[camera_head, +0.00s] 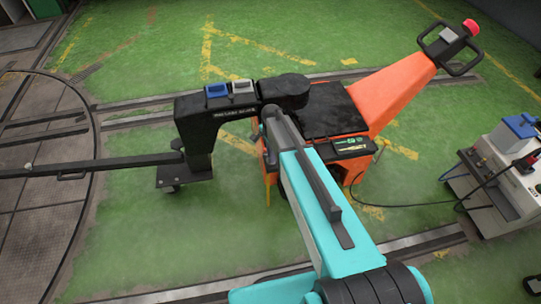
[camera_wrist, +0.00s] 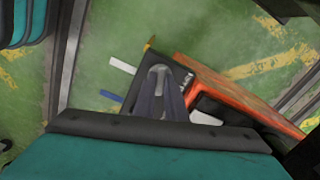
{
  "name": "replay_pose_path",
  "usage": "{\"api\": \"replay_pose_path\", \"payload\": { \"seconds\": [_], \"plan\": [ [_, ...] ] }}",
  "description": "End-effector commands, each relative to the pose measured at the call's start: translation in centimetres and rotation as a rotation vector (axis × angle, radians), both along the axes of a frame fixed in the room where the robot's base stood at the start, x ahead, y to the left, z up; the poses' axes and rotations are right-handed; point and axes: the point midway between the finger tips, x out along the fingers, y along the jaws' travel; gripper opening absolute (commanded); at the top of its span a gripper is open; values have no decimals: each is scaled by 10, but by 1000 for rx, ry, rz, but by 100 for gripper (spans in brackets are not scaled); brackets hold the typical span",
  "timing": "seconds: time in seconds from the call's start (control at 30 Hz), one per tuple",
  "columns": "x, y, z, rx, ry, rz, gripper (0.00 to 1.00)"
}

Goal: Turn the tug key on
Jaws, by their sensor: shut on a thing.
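The orange tug (camera_head: 400,92) stands in the middle of the head view, with a black top (camera_head: 333,110) and a small panel with green markings (camera_head: 352,145). Its orange side (camera_wrist: 225,82) also shows in the wrist view. My turquoise arm reaches to the tug's near left side. In the wrist view my gripper (camera_wrist: 158,78) is against the tug's dark end, its fingers close together around something small. The tug key cannot be made out clearly; the fingers hide it, and its turn position cannot be told.
A black coupling arm (camera_head: 205,118) with a blue and a white block on top joins the tug at left. A long bar (camera_head: 90,167) runs from it over the turntable (camera_head: 38,215). A white cabled unit (camera_head: 505,170) stands at right. Rails cross the green floor.

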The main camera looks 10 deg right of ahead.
Motion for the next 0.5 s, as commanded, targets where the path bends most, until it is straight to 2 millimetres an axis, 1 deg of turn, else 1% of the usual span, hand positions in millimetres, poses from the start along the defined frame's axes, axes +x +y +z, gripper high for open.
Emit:
{"api": "replay_pose_path", "payload": {
  "seconds": [0.2,0.5],
  "plan": [
    [1,0,1,-1,-1,-169,0],
    [1,0,1,-1,-1,-306,0]
  ]
}}
